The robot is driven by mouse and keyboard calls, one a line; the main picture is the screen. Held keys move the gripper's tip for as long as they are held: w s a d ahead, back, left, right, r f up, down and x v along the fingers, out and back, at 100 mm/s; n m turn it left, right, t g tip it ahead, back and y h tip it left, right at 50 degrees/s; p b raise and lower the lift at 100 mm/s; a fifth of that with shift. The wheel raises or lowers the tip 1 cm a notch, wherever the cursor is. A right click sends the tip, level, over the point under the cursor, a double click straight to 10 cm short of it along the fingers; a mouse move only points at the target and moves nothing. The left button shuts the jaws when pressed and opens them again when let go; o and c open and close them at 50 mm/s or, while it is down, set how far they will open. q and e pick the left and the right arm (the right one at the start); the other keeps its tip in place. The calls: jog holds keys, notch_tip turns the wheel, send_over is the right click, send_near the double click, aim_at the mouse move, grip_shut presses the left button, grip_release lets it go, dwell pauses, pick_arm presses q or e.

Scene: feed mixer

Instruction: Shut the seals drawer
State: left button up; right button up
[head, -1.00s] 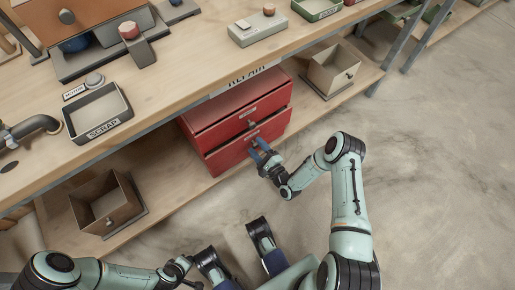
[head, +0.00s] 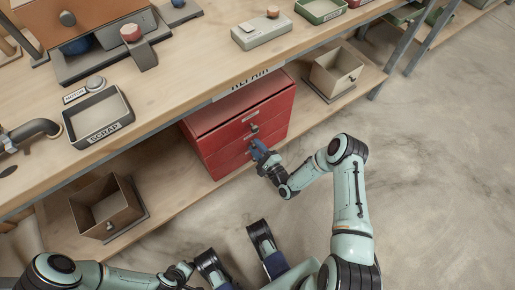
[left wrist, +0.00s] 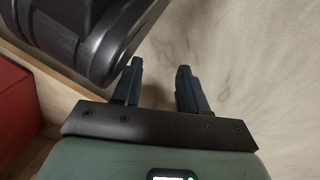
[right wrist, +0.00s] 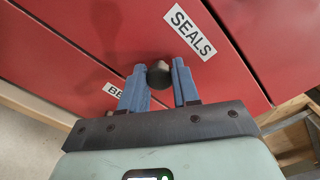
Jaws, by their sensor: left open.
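The red drawer cabinet (head: 205,120) stands on the lower shelf under the bench. The seals drawer (right wrist: 235,75) carries a white SEALS label (right wrist: 190,33) and a dark round knob (right wrist: 159,75). Its front looks nearly flush with the cabinet in the head view; a small gap cannot be ruled out. My right gripper (right wrist: 158,68) is shut on this knob, one blue finger on each side; it shows in front of the cabinet in the head view (head: 258,148). My left gripper (left wrist: 160,66) is open and empty, away from the cabinet, low in the head view.
Another drawer with a partly hidden label starting BE (right wrist: 115,90) lies below the seals drawer. An upper drawer's knob (head: 254,127) is above my right gripper. Open bins stand left (head: 95,215) and right (head: 325,75) of the cabinet. The floor at right is clear.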

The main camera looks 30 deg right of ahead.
jog(key=o, duration=0.4)
jog(key=shift+w, duration=0.15)
jog(key=shift+c, duration=0.2)
pick_arm(q)
jog(key=shift+w, duration=0.1)
jog(key=w+d+r+t+p, duration=0.1)
jog(key=w+r+p, duration=0.1)
jog(key=w+r, duration=0.2)
jog(key=shift+r+t+p, duration=0.3)
jog(key=shift+r+p, duration=0.1)
pick_arm(e)
jog(key=s, duration=1.3)
jog(key=shift+s+d, duration=0.2)
jog(key=shift+d, duration=0.25)
